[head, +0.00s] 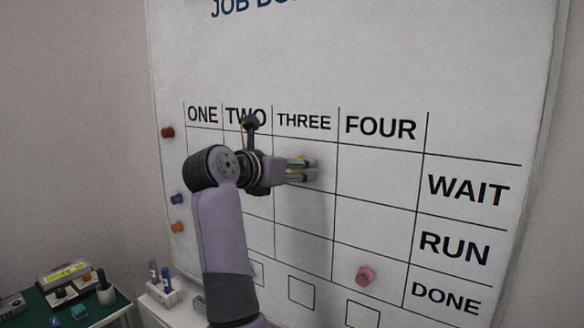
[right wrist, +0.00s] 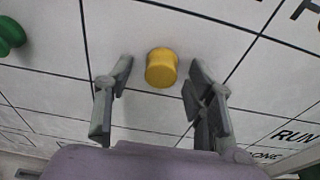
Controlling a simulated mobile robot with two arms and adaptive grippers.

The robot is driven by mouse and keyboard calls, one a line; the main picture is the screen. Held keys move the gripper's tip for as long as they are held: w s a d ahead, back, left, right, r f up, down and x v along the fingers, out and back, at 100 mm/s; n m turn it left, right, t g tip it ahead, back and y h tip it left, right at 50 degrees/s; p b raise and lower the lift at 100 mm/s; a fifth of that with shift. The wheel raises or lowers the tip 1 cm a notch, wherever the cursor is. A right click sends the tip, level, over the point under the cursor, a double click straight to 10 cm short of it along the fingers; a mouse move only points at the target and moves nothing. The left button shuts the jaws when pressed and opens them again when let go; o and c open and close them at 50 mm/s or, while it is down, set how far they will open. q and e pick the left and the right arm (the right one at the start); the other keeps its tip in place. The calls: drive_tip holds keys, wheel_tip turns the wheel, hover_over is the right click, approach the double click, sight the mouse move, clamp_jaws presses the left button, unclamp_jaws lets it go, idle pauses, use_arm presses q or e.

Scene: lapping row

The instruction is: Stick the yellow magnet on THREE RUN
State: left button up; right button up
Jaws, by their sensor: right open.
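The yellow magnet (right wrist: 161,68) sits on the white board in the THREE column, WAIT row. In the head view a little yellow (head: 299,162) shows between my fingers. My right gripper (head: 302,170) is open in front of that cell. In the right wrist view its fingers (right wrist: 158,92) stand apart on either side of the magnet, with gaps to it. The THREE RUN cell (head: 304,213) is directly below and looks empty. My left gripper is not in view.
A pink magnet (head: 365,276) is in FOUR DONE. A green magnet (right wrist: 10,36) is left of the yellow one. Red (head: 167,132), blue (head: 177,199) and orange (head: 177,227) magnets line the board's left edge. A green-topped table (head: 98,312) with items stands lower left.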

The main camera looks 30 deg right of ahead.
drive_tip(key=shift+r, duration=0.1)
drive_tip(key=shift+c, duration=0.6)
drive_tip(key=c, duration=1.1)
drive_tip(key=shift+o, duration=0.2)
drive_tip(key=shift+s+a, duration=0.1)
drive_tip(key=shift+a, duration=0.1)
drive_tip(key=shift+s+a, duration=0.25)
drive_tip(key=shift+a, duration=0.4)
drive_tip(key=shift+a, duration=0.1)
drive_tip(key=shift+s+a, duration=0.2)
drive_tip(key=shift+a, duration=0.15)
